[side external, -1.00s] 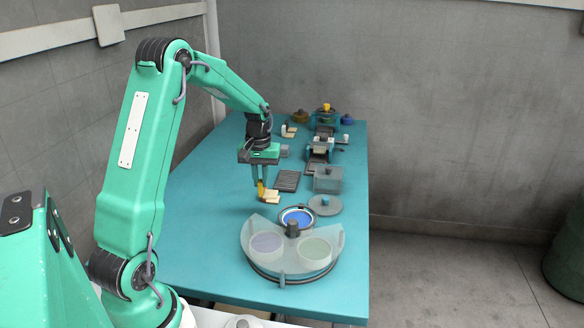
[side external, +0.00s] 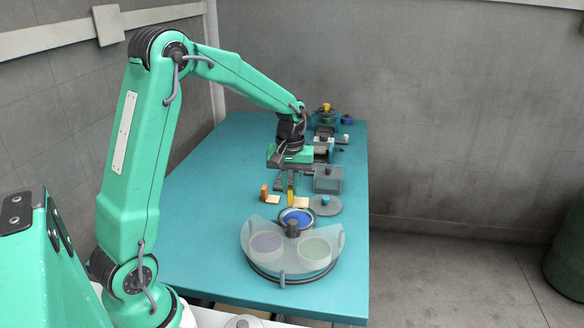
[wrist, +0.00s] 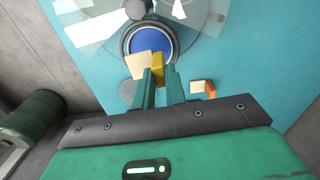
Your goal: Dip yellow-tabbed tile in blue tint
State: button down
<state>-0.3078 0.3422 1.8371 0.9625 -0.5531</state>
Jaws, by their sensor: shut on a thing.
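My gripper (side external: 291,188) is shut on the yellow tab (wrist: 158,66) of a pale cream tile (wrist: 140,64). In the side view the held tile (side external: 301,202) is just behind the blue tint pot (side external: 297,218). In the wrist view the tile overlaps the near rim of the pot, with the blue tint (wrist: 153,43) just beyond it. The pot is uncovered. I cannot tell the tile's exact height above the table. The fingers hide part of the tab.
An orange-tabbed tile (side external: 264,194) lies left of my gripper. A translucent cover (side external: 262,227) spans the turntable's lilac and green pots, with a dark knob (side external: 292,229) near the blue pot. A grey lid (side external: 325,206) and translucent box (side external: 328,180) stand right.

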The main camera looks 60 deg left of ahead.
aim_at(290, 200)
jog(key=shift+f, duration=1.6)
jog(key=shift+f, duration=1.95)
jog(key=shift+r, duration=0.65)
dwell(2.7)
jog(key=shift+r, duration=0.4)
jog(key=shift+r, duration=0.8)
